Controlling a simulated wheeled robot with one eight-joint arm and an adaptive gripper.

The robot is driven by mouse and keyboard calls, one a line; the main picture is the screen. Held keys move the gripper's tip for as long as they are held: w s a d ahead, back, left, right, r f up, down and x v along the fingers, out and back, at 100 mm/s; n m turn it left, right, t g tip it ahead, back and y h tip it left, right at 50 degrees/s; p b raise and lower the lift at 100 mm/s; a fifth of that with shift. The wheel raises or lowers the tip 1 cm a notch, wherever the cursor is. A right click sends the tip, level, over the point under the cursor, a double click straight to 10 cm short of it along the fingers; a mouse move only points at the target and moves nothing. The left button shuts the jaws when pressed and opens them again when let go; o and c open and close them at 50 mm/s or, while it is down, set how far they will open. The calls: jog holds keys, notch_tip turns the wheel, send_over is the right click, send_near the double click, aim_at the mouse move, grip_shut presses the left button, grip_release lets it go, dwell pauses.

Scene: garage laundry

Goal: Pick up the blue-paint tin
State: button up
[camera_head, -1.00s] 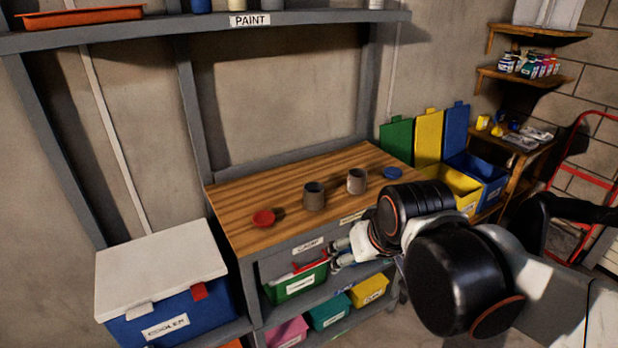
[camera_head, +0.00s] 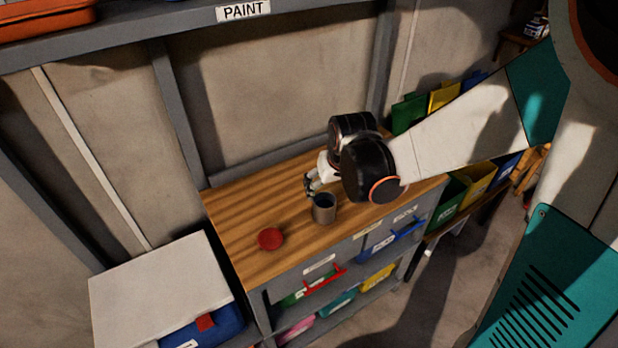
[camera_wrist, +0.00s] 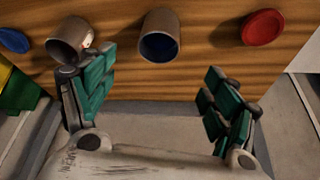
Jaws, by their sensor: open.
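The blue-paint tin (camera_head: 324,210) is a grey open-topped can on the wooden bench top, near its front edge. In the wrist view the tin (camera_wrist: 160,38) shows dark blue inside and sits ahead of the gap between the fingers. My gripper (camera_wrist: 160,78) is open and empty, with its green-padded fingers spread. In the head view my gripper (camera_head: 311,184) is just behind and left of the tin's rim; whether it touches cannot be told. A second grey tin (camera_wrist: 70,40) is close to the left finger in the wrist view and hidden by my arm in the head view.
A red lid (camera_head: 271,238) lies left of the tin on the bench top (camera_head: 235,215). A blue lid (camera_wrist: 14,40) shows at the wrist view's left edge. A white-lidded cooler (camera_head: 160,290) stands left of the bench. A paint shelf (camera_head: 150,27) hangs above.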

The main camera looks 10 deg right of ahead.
aim_at(324, 199)
jog(key=b+x, duration=0.1)
jog(key=x, duration=0.3)
jog(key=b+x, duration=0.1)
jog(key=x, duration=0.3)
jog(key=b+x, duration=0.1)
jog(key=x, duration=0.3)
jog(key=shift+w+d+r+b, duration=0.1)
jog(key=shift+w+b, duration=0.15)
jog(key=shift+b, duration=0.05)
jog(key=shift+c, duration=0.6)
jog(key=c, duration=1.2)
jog(key=shift+r, duration=0.15)
